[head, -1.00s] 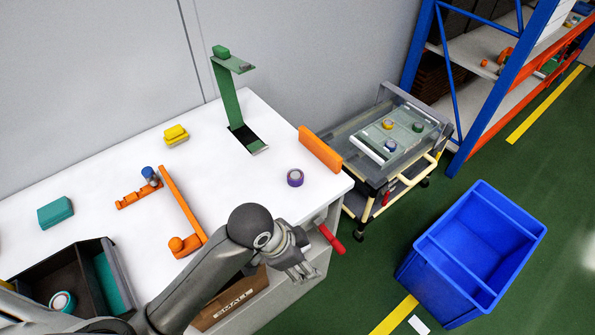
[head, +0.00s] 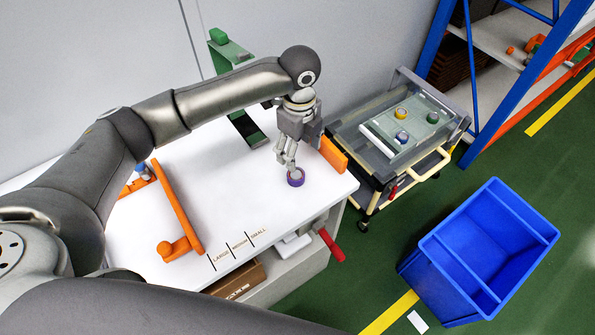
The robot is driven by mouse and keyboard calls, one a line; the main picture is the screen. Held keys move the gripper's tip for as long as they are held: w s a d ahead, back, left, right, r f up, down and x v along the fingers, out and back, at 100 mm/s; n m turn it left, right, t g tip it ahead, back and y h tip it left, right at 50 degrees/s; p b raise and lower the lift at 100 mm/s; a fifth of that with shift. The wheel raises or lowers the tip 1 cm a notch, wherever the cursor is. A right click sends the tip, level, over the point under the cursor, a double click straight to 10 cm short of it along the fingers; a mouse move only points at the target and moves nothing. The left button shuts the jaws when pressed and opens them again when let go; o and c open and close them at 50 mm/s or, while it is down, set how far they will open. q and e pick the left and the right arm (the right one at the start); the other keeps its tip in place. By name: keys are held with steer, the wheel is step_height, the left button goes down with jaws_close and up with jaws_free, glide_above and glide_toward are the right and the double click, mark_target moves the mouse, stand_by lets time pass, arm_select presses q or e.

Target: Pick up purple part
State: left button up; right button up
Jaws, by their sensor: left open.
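The purple part (head: 296,178), a small round ring-like piece, sits on the white table near its right end. My left gripper (head: 290,165) points down right above it, with its fingertips at the part's upper edge. The gripper is open. I cannot tell whether the fingers touch the part, and they hide some of its top. My right gripper does not show.
An orange block (head: 333,154) stands at the table's right edge, close to the gripper. A green stand (head: 247,127) is partly hidden behind my arm. An orange bracket (head: 178,211) lies to the left. A cart (head: 375,150) and a blue bin (head: 437,275) stand to the right.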

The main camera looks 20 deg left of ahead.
arm_select(q)
glide_above(297, 175)
steer(key=f, duration=0.4)
steer(key=shift+w+d+f, duration=0.15)
steer(key=shift+w+f, duration=0.05)
steer(key=f, duration=0.1)
steer(key=f+p, duration=0.1)
steer(key=f, duration=0.1)
steer(key=f+p, duration=0.1)
steer(key=f, duration=0.1)
steer(key=shift+s, duration=0.25)
steer(key=shift+f, duration=0.15)
steer(key=c, duration=1.1)
steer(key=shift+w, duration=0.1)
steer(key=shift+c, duration=1)
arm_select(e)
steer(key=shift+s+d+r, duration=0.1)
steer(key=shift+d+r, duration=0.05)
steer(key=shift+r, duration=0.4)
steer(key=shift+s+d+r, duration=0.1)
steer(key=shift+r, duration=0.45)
